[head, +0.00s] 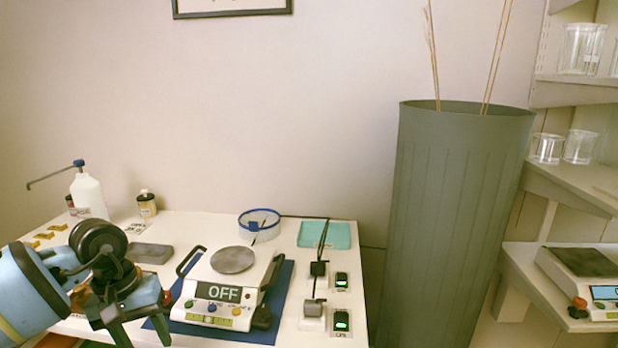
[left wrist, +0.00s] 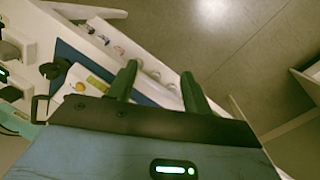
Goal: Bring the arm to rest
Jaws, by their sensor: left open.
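My left gripper (head: 143,332) comes in at the lower left of the head view, over the front left part of the white table (head: 200,226). Its fingers point down and are apart. In the left wrist view the two dark green fingers (left wrist: 159,75) are spread, with nothing between them. My right gripper is in neither view.
A spray bottle (head: 88,196), a small dark bottle (head: 147,205) and a grey block (head: 149,253) stand behind the gripper. Switch boxes (head: 313,316) line the table's right. A tall grey-green bin (head: 455,220) and shelves (head: 575,185) with glassware are farther right.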

